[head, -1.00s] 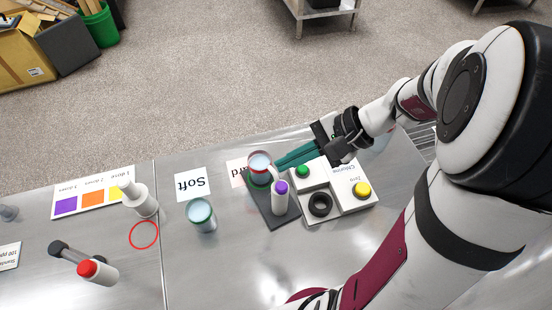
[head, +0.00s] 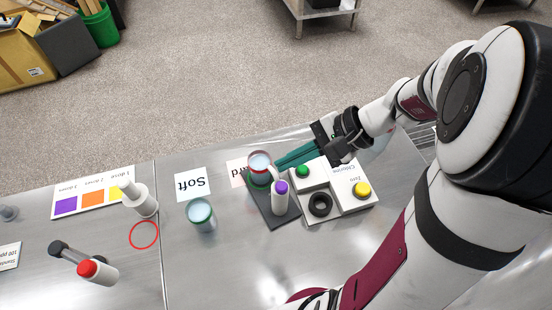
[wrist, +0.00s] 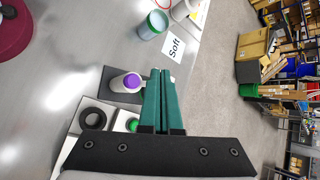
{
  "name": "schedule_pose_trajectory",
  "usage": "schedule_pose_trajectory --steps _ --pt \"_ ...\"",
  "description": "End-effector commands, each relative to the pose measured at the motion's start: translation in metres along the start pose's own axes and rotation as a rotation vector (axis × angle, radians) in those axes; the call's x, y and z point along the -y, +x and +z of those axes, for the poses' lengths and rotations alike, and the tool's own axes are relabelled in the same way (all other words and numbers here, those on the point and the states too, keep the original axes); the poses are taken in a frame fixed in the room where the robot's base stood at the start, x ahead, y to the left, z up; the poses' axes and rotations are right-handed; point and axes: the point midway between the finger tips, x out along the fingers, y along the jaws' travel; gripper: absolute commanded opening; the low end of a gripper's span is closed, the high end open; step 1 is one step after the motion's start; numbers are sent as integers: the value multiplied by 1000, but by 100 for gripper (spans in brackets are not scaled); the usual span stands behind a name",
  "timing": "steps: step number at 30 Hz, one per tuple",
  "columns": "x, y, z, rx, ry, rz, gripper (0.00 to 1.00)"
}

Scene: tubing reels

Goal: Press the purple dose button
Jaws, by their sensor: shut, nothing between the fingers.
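The purple dose button (head: 281,188) is the cap of an upright white dispenser (head: 280,204) on a dark base plate (head: 281,222). The purple button also shows in the wrist view (wrist: 132,81), left of my fingers. A glass of pale liquid (head: 259,163) stands beside the dispenser, near its spout. My gripper (head: 278,164) has long green fingers, shut and empty. They reach in from the right, behind the dispenser, with their tips close to the glass. In the wrist view the shut fingertips (wrist: 160,72) are just right of the button, apart from it. The glass is mostly hidden there.
A white tester with a green button (head: 302,171), a yellow button (head: 362,189) and a black ring (head: 320,205) adjoins the plate. Another glass (head: 200,213) stands left by the "Soft" card (head: 191,184).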

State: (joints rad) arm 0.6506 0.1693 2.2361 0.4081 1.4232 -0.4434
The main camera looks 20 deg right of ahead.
Motion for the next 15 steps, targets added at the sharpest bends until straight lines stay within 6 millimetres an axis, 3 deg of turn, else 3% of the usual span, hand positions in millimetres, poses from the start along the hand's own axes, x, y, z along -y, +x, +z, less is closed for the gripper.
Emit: schedule_pose_trajectory --steps 4,10,15 --pt "2 -3 1 -1 -1 -1 0" --pt "19 -25 18 -2 -2 -1 0" --pt "20 -27 19 0 0 0 0"
